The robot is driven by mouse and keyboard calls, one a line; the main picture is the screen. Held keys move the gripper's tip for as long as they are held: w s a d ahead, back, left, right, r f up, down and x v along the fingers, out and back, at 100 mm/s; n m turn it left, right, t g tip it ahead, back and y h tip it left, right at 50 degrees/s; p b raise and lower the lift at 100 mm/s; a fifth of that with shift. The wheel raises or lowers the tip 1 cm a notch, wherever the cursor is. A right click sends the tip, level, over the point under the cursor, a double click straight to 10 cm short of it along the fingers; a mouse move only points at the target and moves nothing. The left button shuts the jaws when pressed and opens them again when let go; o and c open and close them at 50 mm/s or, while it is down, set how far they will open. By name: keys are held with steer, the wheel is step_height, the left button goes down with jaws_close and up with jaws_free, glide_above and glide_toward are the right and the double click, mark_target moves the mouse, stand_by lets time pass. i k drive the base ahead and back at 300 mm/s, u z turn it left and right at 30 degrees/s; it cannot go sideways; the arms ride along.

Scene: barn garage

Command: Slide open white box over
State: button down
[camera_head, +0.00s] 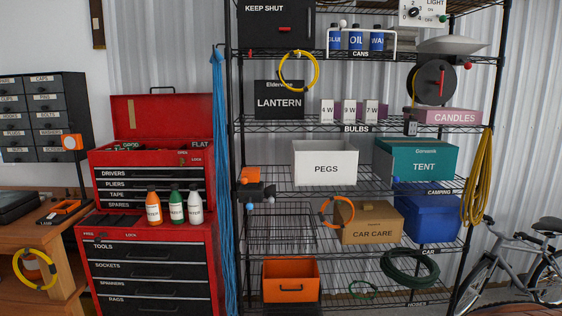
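The white box (325,165) has an open top and carries the word PEGS on its front. It stands upright on the wire shelf (275,186) in the middle of the black rack. Its inside is mostly hidden by the front wall. A teal box marked TENT (421,163) stands to its right on the same level, with a gap between them. To its left, an orange and black object (252,184) sits near the rack's left post. My gripper is not in view.
Bulb cartons (348,111) and a LANTERN box (279,103) stand on the shelf above. Below are a CAR CARE carton (371,223), an orange ring (337,212) and a blue bin (432,215). Blue cords (222,180) hang at the rack's left side. A red tool chest (150,262) stands left.

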mark_target(314, 163)
steer(key=u, duration=0.6)
steer(key=i, duration=0.6)
steer(key=u, duration=0.8)
steer(key=i, duration=0.7)
steer(key=z, duration=0.2)
